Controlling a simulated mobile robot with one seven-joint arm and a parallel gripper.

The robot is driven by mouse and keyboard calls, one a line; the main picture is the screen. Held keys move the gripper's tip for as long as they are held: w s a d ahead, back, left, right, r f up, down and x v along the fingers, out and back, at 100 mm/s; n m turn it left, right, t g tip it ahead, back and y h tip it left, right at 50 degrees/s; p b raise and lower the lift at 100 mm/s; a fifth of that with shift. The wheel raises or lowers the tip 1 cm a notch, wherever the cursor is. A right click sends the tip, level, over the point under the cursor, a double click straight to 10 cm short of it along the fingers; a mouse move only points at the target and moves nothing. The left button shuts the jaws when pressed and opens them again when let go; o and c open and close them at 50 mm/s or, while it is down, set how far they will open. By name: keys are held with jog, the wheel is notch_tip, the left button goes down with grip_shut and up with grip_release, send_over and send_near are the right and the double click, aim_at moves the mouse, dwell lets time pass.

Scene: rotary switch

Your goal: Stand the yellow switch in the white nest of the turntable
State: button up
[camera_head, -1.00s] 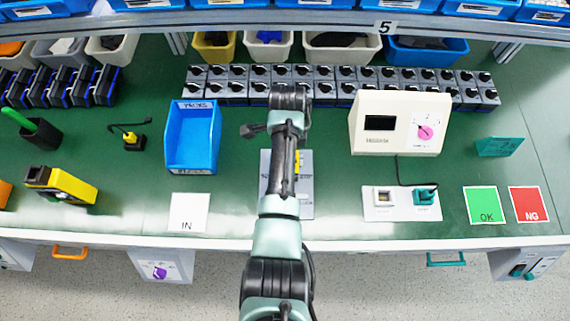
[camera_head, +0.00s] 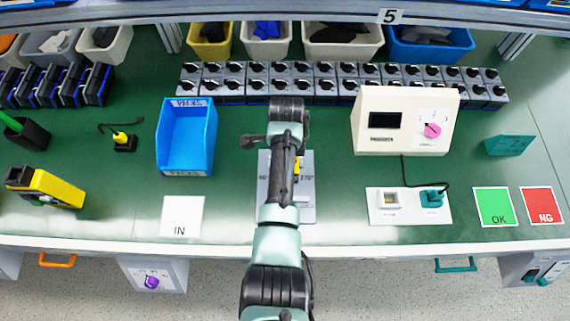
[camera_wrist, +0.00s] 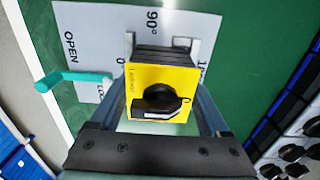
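The yellow switch (camera_wrist: 145,78), with a black knob on its yellow face, is between the fingers of my gripper (camera_wrist: 162,95) in the wrist view. The fingers lie along both its sides and look shut on it. White walls of the nest (camera_wrist: 194,48) show at the far end of the switch, on the grey turntable plate (camera_wrist: 100,35) marked OPEN and 90°. A teal lever (camera_wrist: 75,80) is on the left. The switch's lower end is hidden, so I cannot tell how fully it sits in the nest. In the head view my arm mostly covers the turntable plate (camera_head: 305,212).
In the head view a blue bin (camera_head: 187,172) and a white IN card (camera_head: 182,216) are on the left. A cream tester (camera_head: 408,148) and green OK (camera_head: 494,206) and red NG (camera_head: 541,204) cards are on the right. Rows of grey switches (camera_head: 340,97) stand behind.

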jog(key=c, duration=0.4)
jog(key=shift+r, duration=0.1)
notch_tip(320, 180, up, 6)
jog(key=p, duration=0.6)
dwell(0.5)
